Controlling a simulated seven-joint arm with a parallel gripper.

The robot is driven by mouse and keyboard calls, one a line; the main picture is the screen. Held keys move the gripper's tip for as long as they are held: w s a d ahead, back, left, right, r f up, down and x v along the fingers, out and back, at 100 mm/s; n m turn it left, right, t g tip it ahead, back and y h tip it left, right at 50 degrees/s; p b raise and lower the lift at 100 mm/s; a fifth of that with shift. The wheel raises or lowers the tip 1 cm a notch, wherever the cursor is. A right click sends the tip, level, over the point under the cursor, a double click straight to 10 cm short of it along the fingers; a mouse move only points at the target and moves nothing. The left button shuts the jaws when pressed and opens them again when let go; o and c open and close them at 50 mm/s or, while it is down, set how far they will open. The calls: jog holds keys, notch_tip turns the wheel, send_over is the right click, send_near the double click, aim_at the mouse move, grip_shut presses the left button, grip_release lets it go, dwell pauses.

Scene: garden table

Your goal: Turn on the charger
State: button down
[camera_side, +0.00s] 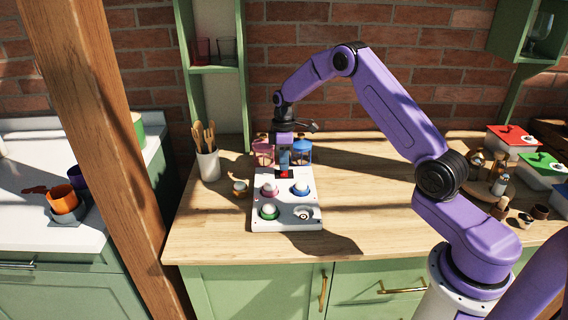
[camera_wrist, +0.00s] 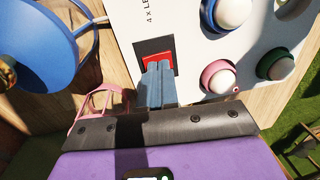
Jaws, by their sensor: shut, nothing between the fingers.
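The charger (camera_side: 286,215) is a white panel on the wooden counter, with rounded white-topped pieces in coloured rings in some of its sockets; it also shows in the wrist view (camera_wrist: 190,20). Its red switch (camera_wrist: 158,57) sits in a dark recess near the panel's far end and shows as a small red patch in the side view (camera_side: 284,175). My gripper (camera_side: 284,166) points down over that end, shut and empty. In the wrist view its blue-grey fingers (camera_wrist: 158,72) overlap the switch's near part. I cannot tell whether they touch it.
A pink lantern (camera_side: 263,153) and a blue lantern (camera_side: 303,151) stand close behind the charger, on either side of my gripper. A utensil cup (camera_side: 208,165) and a small item (camera_side: 240,188) stand to the left.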

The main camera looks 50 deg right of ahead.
aim_at(284, 175)
notch_tip(284, 175, up, 13)
jog(key=s+a, duration=0.1)
dwell(0.3)
jog(key=shift+s+r, duration=0.1)
jog(key=s+a+r+n, duration=0.1)
jog(key=s+a+r, duration=0.1)
jog(key=s+a, duration=0.65)
jog(key=s+a+r+n, duration=0.1)
jog(key=s+a+r, duration=0.1)
jog(key=s+a, duration=0.6)
jog(key=s+d+f, duration=0.1)
jog(key=s, duration=1)
jog(key=s+d+f+n+t, duration=0.1)
jog(key=s, duration=1)
jog(key=shift+s+d+f+n+h, duration=0.25)
jog(key=shift+s+d+n+h, duration=0.05)
jog(key=shift+s+d, duration=0.1)
